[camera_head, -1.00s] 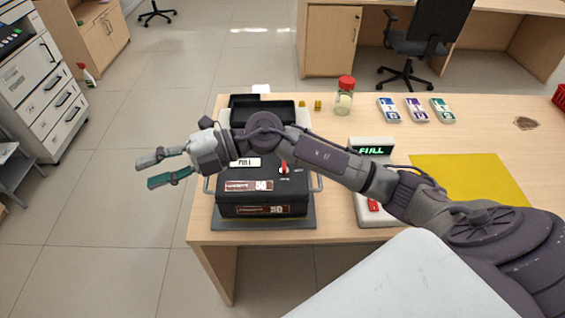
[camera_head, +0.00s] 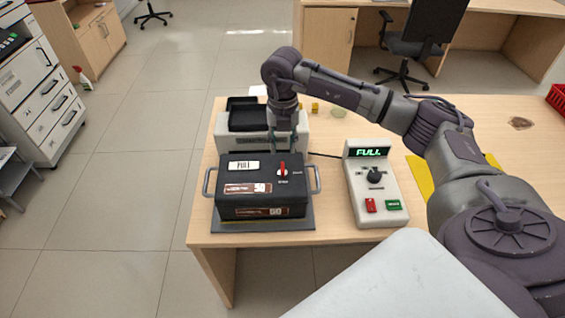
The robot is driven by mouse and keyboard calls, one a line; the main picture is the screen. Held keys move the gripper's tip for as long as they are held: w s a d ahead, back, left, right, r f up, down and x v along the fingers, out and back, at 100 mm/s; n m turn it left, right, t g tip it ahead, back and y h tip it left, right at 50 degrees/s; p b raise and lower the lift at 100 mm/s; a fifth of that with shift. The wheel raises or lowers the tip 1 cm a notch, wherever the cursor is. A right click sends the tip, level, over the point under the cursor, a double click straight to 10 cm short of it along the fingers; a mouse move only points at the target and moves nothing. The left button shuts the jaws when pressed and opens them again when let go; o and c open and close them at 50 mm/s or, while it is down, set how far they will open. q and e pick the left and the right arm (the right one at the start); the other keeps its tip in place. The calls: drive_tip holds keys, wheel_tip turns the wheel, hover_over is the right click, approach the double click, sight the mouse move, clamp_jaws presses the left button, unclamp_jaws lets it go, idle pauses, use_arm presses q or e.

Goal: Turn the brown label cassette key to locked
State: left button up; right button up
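The black cassette (camera_head: 235,192) with brown labels (camera_head: 247,188) marked 50 sits on a dark base plate (camera_head: 240,227) near the counter's front edge. Its red key (camera_head: 282,169) stands on the top face at the right, its handle roughly upright in the picture. Small white marks beside and below the key are too small to read. My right gripper (camera_head: 287,148) points down just behind and above the key, with its fingers apart and nothing seen between them. I see no contact with the key. My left gripper is not in view.
A grey-white machine with a black tray (camera_head: 250,116) stands behind the cassette. My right arm covers much of the counter's back right.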

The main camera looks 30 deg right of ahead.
sight(283, 167)
wheel_tip(283, 167, down, 8)
drive_tip(key=shift+f+p, duration=0.15)
drive_tip(key=shift+p, duration=0.5)
clamp_jaws()
